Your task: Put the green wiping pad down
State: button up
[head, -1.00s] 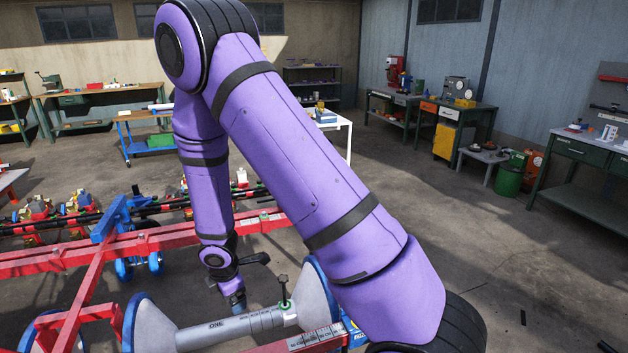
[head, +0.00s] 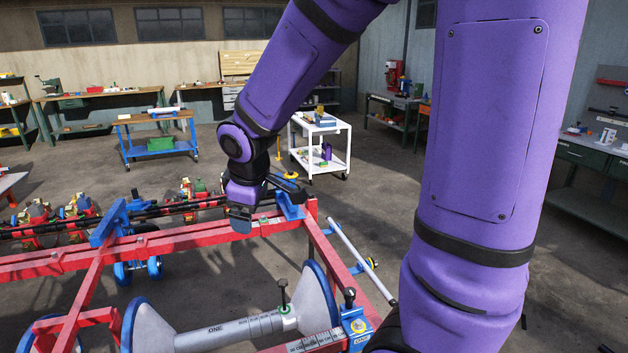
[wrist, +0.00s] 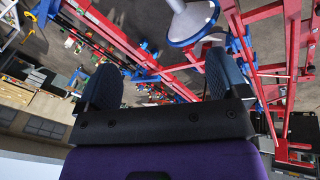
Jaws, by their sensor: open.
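My gripper (head: 240,214) hangs above the far red beam of the planter frame in the head view, left of the white cart. In the wrist view, the two dark fingers of my gripper (wrist: 163,72) stand wide apart. I see nothing held between them. I cannot pick out a green wiping pad in either view. My arm covers part of the head view and may hide it.
The red planter frame (head: 170,240) fills the lower left. A grey roller (head: 240,328) with pale cone ends lies in front. A white cart (head: 335,128) stands behind my gripper. A blue cart (head: 150,120) with a wooden top is further left.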

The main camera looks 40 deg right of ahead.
jog(key=s+r+m, duration=0.3)
jog(key=s+r, duration=0.3)
jog(key=s, duration=0.3)
jog(key=s+r+m+t+y, duration=0.1)
jog(key=s+r+m, duration=0.3)
jog(key=s, duration=0.6)
notch_tip(320, 180, up, 2)
jog(key=shift+s+a+r+m+y, duration=0.15)
jog(key=shift+s+a+m+y, duration=0.05)
jog(key=shift+s+m+y, duration=0.1)
jog(key=shift+o, duration=0.5)
jog(key=shift+w, duration=0.15)
